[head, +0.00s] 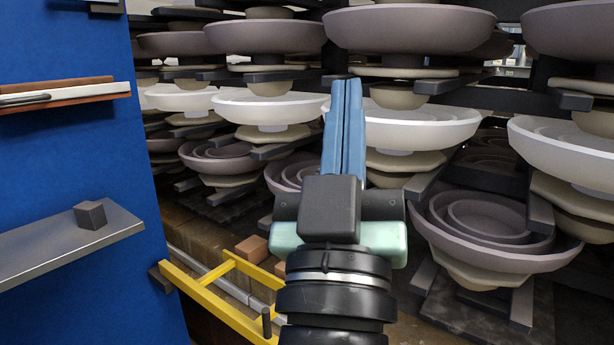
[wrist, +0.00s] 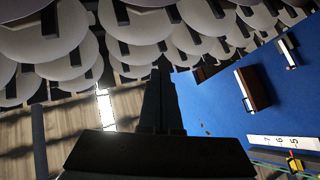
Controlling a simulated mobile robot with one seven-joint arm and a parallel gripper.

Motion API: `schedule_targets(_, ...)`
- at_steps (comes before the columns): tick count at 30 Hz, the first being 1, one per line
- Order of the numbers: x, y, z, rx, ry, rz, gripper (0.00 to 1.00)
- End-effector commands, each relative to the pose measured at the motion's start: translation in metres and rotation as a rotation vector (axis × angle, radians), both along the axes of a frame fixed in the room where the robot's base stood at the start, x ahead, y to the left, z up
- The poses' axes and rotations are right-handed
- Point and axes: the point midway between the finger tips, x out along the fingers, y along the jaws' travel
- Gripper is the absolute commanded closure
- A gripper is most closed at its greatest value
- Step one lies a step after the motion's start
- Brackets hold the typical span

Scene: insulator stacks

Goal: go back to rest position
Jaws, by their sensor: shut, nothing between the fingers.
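My gripper (head: 343,125) points upward in the middle of the head view, with its two blue fingers pressed together and nothing between them. In the wrist view my gripper (wrist: 157,85) shows as a dark shape at the lower middle, its fingers side by side. In the head view it stands in front of the insulator stacks (head: 408,122), overlapping some of the white and purple-grey discs. I cannot tell whether it touches any of them. The stacks also fill the top of the wrist view (wrist: 62,47).
A blue wall (head: 70,170) stands at the left, with a grey metal shelf (head: 60,245) holding a small dark block (head: 90,215). A higher ledge (head: 65,93) is above it. A yellow frame (head: 215,305) and brown blocks (head: 252,248) are low beside my arm.

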Motion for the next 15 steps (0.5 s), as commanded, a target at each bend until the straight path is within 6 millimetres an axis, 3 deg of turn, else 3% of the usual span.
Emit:
schedule_targets(1,-0.023,0.010,0.029,0.047,-0.056,0.079,1.00)
schedule_targets(5,-0.080,0.036,0.080,0.140,-0.150,0.299,1.00)
schedule_targets(6,-0.069,0.033,0.099,0.139,-0.125,0.279,1.00)
schedule_targets(15,-0.066,0.032,0.181,0.135,-0.121,0.270,1.00)
